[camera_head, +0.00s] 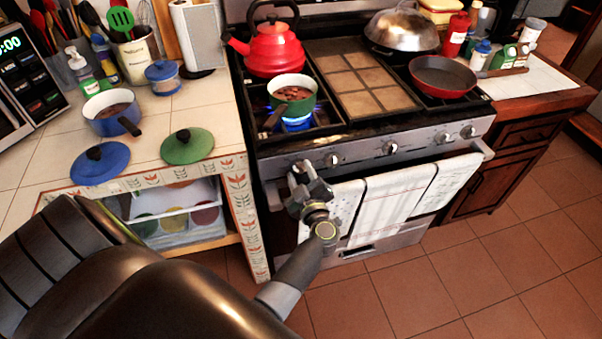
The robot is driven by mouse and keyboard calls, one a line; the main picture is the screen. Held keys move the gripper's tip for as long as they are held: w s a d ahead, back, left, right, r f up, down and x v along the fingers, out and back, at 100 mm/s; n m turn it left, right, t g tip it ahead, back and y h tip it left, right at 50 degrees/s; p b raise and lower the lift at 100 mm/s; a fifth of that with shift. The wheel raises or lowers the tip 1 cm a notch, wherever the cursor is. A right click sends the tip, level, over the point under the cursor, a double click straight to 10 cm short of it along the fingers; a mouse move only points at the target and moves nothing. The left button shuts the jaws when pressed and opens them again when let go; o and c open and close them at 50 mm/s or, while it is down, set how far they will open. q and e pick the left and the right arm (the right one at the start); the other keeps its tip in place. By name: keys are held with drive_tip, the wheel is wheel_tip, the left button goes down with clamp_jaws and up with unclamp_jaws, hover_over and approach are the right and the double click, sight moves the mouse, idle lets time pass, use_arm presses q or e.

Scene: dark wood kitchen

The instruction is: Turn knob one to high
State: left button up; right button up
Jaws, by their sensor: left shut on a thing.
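The stove's front panel (362,152) carries a row of silver knobs. My left gripper (299,170) is at the left end of this row, shut on knob one, which the fingers mostly hide. How far the knob is turned cannot be seen. The second knob (332,160) stands free just to the right of the gripper. A blue flame (297,124) burns on the front left burner under a green pot (292,96) with brown contents. My right gripper is not in view.
White towels (395,204) hang on the oven handle (487,151), close to the right of my gripper. A red kettle (270,50) and a red pan (443,77) stand on the stove. Blue and green lids (187,146) lie on the left counter. The tiled floor is clear.

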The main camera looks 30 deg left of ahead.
use_arm(q)
drive_tip(key=shift+n, duration=0.6)
drive_tip(key=o, duration=1)
drive_tip(key=shift+c, duration=0.2)
drive_tip(key=shift+d, duration=0.1)
